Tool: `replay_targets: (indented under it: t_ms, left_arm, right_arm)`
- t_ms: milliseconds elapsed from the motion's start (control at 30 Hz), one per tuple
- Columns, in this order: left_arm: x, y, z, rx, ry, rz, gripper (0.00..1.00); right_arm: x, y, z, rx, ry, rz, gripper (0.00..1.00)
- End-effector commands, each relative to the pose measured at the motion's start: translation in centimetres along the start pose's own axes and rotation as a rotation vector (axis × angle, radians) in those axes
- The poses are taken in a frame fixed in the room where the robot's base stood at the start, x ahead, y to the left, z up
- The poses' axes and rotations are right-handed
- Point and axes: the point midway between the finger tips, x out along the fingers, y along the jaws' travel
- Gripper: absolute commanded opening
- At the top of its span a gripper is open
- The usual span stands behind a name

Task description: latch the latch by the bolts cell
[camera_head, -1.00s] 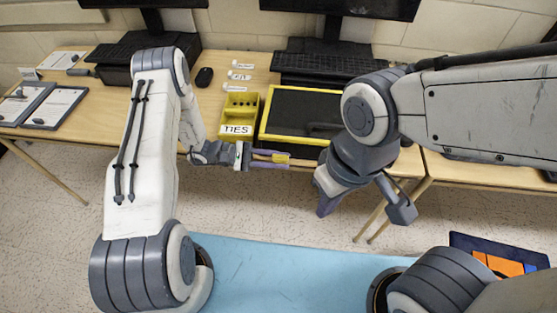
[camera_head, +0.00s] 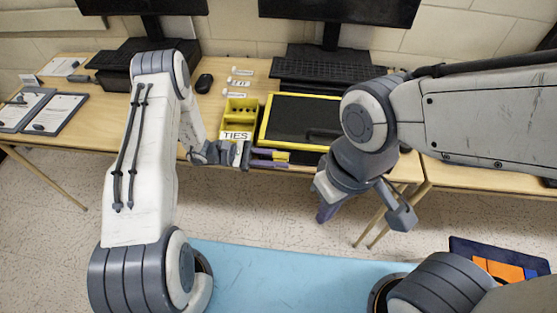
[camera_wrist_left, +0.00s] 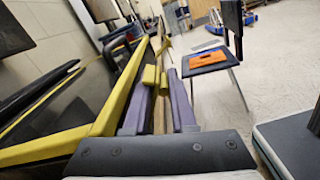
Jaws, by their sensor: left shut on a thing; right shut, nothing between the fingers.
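My left gripper (camera_head: 271,157) is at the front edge of the table, below the yellow-rimmed black tray (camera_head: 263,125). Its purple fingers are shut on a small yellow piece (camera_head: 281,156), which looks like the latch. In the left wrist view the yellow piece (camera_wrist_left: 150,75) shows between the two purple fingers, beside the tray's yellow rim (camera_wrist_left: 118,90). I cannot tell whether the latch is engaged. My right gripper (camera_head: 327,210) is shut and empty, hanging in front of the table, right of the left gripper. No bolts cell label can be read clearly.
A yellow bin marked TIES (camera_head: 237,135) stands left of the tray. Small white labels (camera_head: 241,72) lie behind it. A keyboard (camera_head: 325,70) and monitor (camera_head: 340,10) stand behind the tray. Clipboards (camera_head: 55,115) lie at the left.

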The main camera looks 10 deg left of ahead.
Motion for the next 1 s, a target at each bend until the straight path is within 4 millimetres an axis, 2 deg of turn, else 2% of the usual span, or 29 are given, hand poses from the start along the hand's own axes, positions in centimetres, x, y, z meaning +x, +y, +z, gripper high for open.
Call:
replay_targets:
  t_ms: [733,767,800,1000]
  left_arm:
    - [-0.03,0.24,0.00,-0.050,0.003,0.000,0.00]
    - [-0.03,0.24,0.00,-0.050,0.003,0.000,0.31]
    - [-0.03,0.24,0.00,-0.050,0.003,0.000,0.45]
    - [0.00,0.26,0.03,-0.049,0.002,0.000,0.45]
  right_arm:
    - [-0.02,0.00,0.00,0.000,0.000,0.000,0.00]
    - [-0.02,0.00,0.00,0.000,0.000,0.000,0.00]
    - [-0.02,0.00,0.00,0.000,0.000,0.000,0.00]
    - [-0.02,0.00,0.00,0.000,0.000,0.000,0.00]
